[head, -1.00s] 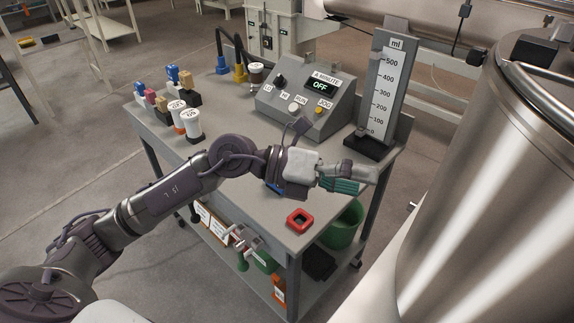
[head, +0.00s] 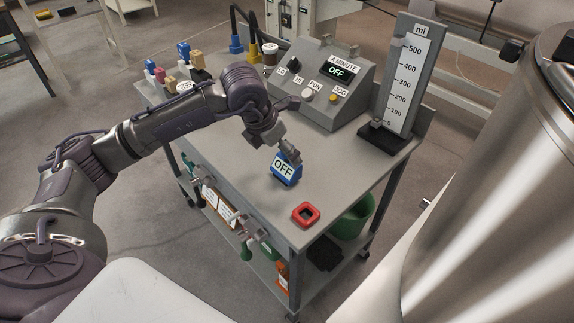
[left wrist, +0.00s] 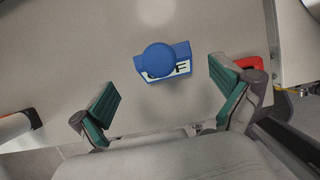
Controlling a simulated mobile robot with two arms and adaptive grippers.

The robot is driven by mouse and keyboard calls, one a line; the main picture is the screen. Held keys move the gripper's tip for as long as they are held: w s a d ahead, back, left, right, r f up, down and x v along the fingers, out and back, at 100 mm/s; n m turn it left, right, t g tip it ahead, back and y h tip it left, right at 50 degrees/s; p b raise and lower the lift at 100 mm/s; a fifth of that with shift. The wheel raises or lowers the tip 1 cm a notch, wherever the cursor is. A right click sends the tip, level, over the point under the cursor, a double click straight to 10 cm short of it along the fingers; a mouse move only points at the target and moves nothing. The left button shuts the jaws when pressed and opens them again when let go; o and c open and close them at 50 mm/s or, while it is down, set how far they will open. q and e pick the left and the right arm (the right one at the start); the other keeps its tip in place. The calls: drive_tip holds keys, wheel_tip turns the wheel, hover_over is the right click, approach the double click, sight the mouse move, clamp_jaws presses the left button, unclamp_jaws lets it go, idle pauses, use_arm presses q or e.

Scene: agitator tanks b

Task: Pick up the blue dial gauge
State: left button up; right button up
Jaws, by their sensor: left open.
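The blue dial gauge (head: 285,170) stands on the grey bench top near its front edge. Its front carries a white label reading OFF. In the left wrist view the gauge (left wrist: 161,60) shows a round blue knob on top, which partly covers the label. My left gripper (head: 289,152) is above the gauge, pointing down at it, and hides part of its top. In the left wrist view the green-padded fingers are spread wide, with the gauge ahead between them and apart from both. My right gripper is not in view.
A red square ring (head: 305,214) lies on the bench close to the gauge. A control box (head: 325,90) and a tall ml scale (head: 403,85) stand behind. A large steel tank (head: 505,190) fills the right. The bench top (head: 230,150) around the gauge is mostly clear.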

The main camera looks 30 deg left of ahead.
sight(284, 157)
use_arm(q)
drive_tip(key=shift+p+x, duration=0.45)
drive_tip(key=shift+x, duration=2.3)
drive_tip(key=shift+s+d, duration=0.15)
drive_tip(key=shift+s, duration=0.05)
drive_tip(key=shift+c, duration=0.3)
drive_tip(key=c, duration=1.2)
